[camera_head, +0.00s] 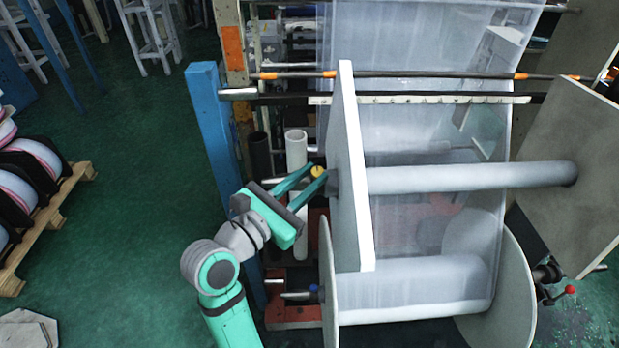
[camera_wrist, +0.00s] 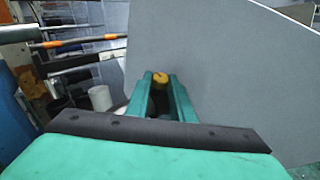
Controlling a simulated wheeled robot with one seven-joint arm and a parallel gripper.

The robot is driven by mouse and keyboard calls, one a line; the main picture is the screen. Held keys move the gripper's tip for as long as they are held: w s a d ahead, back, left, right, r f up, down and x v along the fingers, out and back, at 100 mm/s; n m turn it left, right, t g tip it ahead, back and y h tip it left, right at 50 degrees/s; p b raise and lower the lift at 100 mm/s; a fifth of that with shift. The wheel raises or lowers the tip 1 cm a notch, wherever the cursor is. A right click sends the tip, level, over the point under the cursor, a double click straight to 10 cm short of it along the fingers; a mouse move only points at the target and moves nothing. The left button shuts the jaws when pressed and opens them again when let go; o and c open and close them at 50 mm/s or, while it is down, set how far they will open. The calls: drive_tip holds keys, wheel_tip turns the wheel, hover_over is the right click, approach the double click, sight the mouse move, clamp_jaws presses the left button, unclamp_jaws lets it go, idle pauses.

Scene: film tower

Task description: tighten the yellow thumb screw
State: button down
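The yellow thumb screw (camera_head: 318,172) sits at the left of the upright pale plate in the head view. It also shows as a small yellow knob (camera_wrist: 160,77) in the wrist view, in front of the grey disc. My gripper (camera_head: 316,175) has its two teal fingers apart, with the tips on either side of the yellow knob. In the wrist view the fingertips (camera_wrist: 160,82) flank the knob closely. The knob seems to fill the gap. I cannot tell whether the fingers touch it. The lower part of the screw is hidden by the fingers.
The pale plate (camera_head: 350,180) stands just right of my gripper. A white roller (camera_head: 470,177) and film lie beyond it.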

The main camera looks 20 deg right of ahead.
drive_tip(key=shift+w+a+r+m+g+h, duration=0.1)
drive_tip(key=shift+w+m+g+h, duration=0.1)
drive_tip(key=shift+m+g, duration=0.35)
drive_tip(key=shift+w+m+g+h, duration=0.1)
drive_tip(key=shift+m+g+h, duration=0.1)
drive_tip(key=shift+m+g, duration=1.35)
drive_tip(key=shift+g, duration=0.3)
drive_tip(key=c, duration=1.6)
unclamp_jaws()
drive_tip(key=shift+o, duration=0.2)
drive_tip(key=v, duration=1)
drive_tip(key=shift+a, duration=0.4)
drive_tip(key=shift+s, duration=0.1)
